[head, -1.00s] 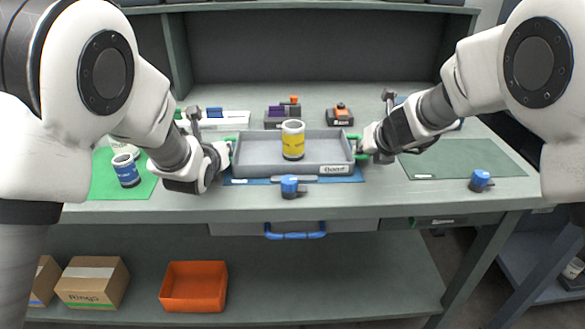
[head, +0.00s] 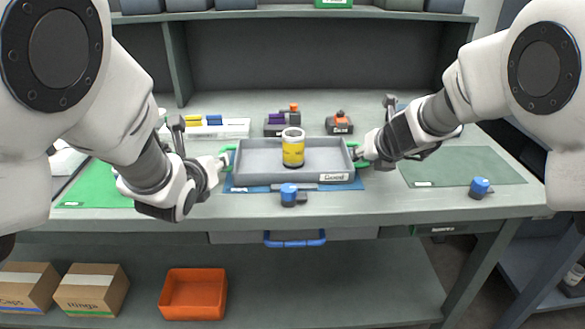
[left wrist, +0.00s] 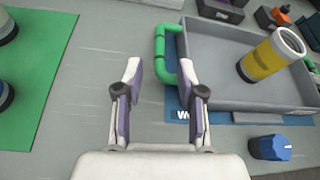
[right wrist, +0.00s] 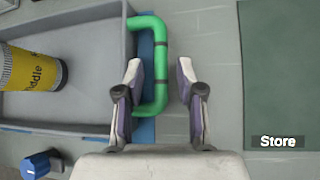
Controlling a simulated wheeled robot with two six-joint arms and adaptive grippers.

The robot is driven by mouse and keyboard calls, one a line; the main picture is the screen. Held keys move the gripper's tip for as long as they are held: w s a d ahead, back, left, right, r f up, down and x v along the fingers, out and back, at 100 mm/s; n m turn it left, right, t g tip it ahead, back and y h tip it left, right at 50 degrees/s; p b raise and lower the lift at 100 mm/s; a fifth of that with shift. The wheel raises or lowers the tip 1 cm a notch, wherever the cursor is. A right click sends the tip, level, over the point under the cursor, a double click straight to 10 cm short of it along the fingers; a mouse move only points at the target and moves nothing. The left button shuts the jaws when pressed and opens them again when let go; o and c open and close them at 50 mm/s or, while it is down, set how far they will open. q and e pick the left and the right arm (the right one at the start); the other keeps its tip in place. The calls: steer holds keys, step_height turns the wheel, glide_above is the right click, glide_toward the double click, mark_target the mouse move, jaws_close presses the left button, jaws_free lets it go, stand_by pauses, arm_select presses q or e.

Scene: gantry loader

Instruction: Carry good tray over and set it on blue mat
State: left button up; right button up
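The good tray (head: 265,176) is a grey tray with a "Good" label and green handles at both ends. It sits on the blue mat (head: 240,188), whose edge shows around it. A yellow can (head: 293,150) stands inside the tray. My left gripper (head: 224,160) is open at the tray's left handle; in the left wrist view the green handle (left wrist: 159,50) lies between the fingertips, with gaps beside it. My right gripper (head: 358,153) is open at the right handle; in the right wrist view that handle (right wrist: 164,75) passes between the fingers.
A blue knob piece (head: 289,194) sits just in front of the tray. A dark green mat labelled "Store" (head: 460,166) is to the right, with another blue knob (head: 479,187). A bright green mat (head: 100,188) is at left. Block holders (head: 283,122) stand behind the tray.

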steer(key=v, duration=1.1)
steer(key=shift+s, duration=0.25)
steer(key=shift+r, duration=0.1)
